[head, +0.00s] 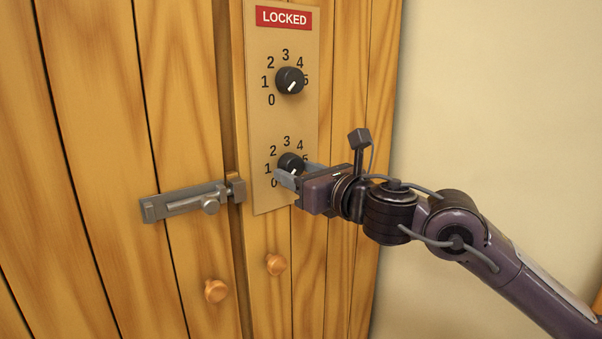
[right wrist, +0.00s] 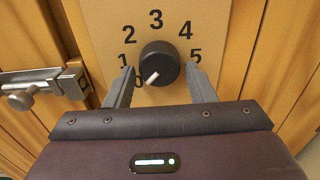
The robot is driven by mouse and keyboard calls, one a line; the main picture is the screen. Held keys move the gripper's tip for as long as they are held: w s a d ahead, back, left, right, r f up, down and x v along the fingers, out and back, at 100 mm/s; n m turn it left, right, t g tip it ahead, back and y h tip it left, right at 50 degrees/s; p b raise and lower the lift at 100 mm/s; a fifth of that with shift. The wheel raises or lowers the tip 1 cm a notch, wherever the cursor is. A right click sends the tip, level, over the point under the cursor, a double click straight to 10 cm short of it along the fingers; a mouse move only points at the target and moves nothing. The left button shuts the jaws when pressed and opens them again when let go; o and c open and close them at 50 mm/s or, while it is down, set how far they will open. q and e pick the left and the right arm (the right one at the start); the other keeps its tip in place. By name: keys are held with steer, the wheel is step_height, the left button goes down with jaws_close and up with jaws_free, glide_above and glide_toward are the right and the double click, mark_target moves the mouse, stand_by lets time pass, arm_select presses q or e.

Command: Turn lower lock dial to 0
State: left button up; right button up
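The lower lock dial (head: 291,162) is a black round knob on a tan panel, with numbers from 0 to 5 around it. In the right wrist view the dial (right wrist: 158,61) shows a white mark at its lower left, pointing toward the 0, which the left finger partly covers. My right gripper (head: 291,174) is at this dial. In the right wrist view its fingers (right wrist: 159,70) stand on either side of the knob, with a small gap on each side, so it looks open. My left gripper is not in view.
A red LOCKED sign (head: 284,18) tops the panel. A grey sliding bolt (head: 190,202) and two wooden knobs (head: 215,290) (head: 276,264) project from the wooden doors.

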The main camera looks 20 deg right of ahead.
steer(key=shift+o, duration=0.9)
steer(key=shift+s+d, duration=0.1)
steer(key=shift+s, duration=0.05)
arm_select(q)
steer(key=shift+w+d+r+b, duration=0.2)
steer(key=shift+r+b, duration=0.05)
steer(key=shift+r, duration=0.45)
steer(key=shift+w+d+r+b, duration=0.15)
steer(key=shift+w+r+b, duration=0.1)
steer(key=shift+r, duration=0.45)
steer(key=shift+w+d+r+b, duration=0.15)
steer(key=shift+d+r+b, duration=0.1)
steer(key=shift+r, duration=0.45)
arm_select(e)
steer(key=v, duration=0.7)
steer(key=shift+s, duration=0.2)
